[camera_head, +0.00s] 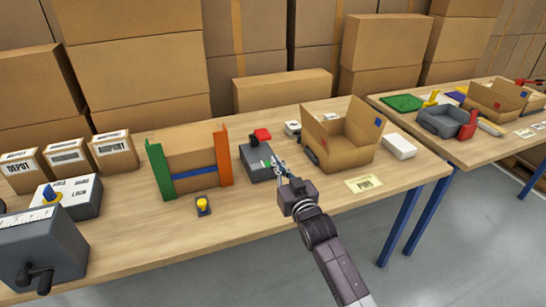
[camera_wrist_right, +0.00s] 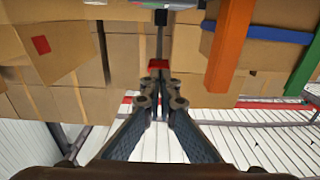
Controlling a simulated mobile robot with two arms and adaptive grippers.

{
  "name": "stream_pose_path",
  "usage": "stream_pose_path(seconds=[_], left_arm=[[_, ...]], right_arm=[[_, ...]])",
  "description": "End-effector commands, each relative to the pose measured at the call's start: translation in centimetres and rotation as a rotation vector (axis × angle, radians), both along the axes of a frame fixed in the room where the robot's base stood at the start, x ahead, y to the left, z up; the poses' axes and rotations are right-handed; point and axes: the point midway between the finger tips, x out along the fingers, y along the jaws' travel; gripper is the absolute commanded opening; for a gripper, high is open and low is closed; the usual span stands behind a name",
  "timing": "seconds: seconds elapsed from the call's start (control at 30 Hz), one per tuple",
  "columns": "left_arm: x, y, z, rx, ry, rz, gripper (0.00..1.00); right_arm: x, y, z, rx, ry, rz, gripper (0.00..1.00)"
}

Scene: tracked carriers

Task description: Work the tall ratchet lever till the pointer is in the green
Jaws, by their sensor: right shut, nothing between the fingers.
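The ratchet unit is a dark grey box (camera_head: 257,165) on the table, just right of the orange post. Its lever carries a red grip (camera_head: 262,134) at the top. A small green mark shows on the box beside my gripper; I cannot make out the pointer. My right gripper (camera_head: 276,163) is shut and empty, in front of the unit in the head view. In the right wrist view the lever's dark rod and red end (camera_wrist_right: 160,65) lie straight ahead of the closed fingertips (camera_wrist_right: 160,76); I cannot tell whether they touch. My left gripper is not in view.
An open carton (camera_head: 345,150) stands right of the unit. A frame with a green post (camera_head: 158,172), an orange post (camera_head: 223,158) and a blue bar stands left of it. A yellow-knobbed piece (camera_head: 203,206) sits in front. Bare table (camera_head: 240,215) lies at the front.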

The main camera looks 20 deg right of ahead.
Motion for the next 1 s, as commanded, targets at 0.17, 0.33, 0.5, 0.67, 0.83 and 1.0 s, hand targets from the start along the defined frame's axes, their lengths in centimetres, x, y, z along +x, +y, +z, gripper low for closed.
stream_pose_path(seconds=[0.17, 0.33, 0.5, 0.67, 0.83, 1.0], left_arm=[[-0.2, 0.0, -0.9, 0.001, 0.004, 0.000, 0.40], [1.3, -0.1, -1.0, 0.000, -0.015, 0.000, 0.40], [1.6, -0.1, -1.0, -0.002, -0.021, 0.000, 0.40], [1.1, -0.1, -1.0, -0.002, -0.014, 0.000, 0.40], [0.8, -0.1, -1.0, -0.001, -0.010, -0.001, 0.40], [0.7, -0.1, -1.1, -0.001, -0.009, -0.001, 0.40]], right_arm=[[-3.7, -0.2, -0.8, 0.000, -0.004, -0.001, 0.00], [-5.7, -0.3, -1.0, 0.000, -0.008, -0.001, 0.00], [-6.4, -0.3, -1.0, -0.001, -0.009, -0.001, 0.00], [-6.4, -0.3, -1.0, -0.001, -0.010, -0.001, 0.00], [-6.4, -0.3, -1.0, -0.001, -0.010, -0.001, 0.00], [-6.3, -0.3, -1.0, -0.001, -0.010, -0.001, 0.00]])
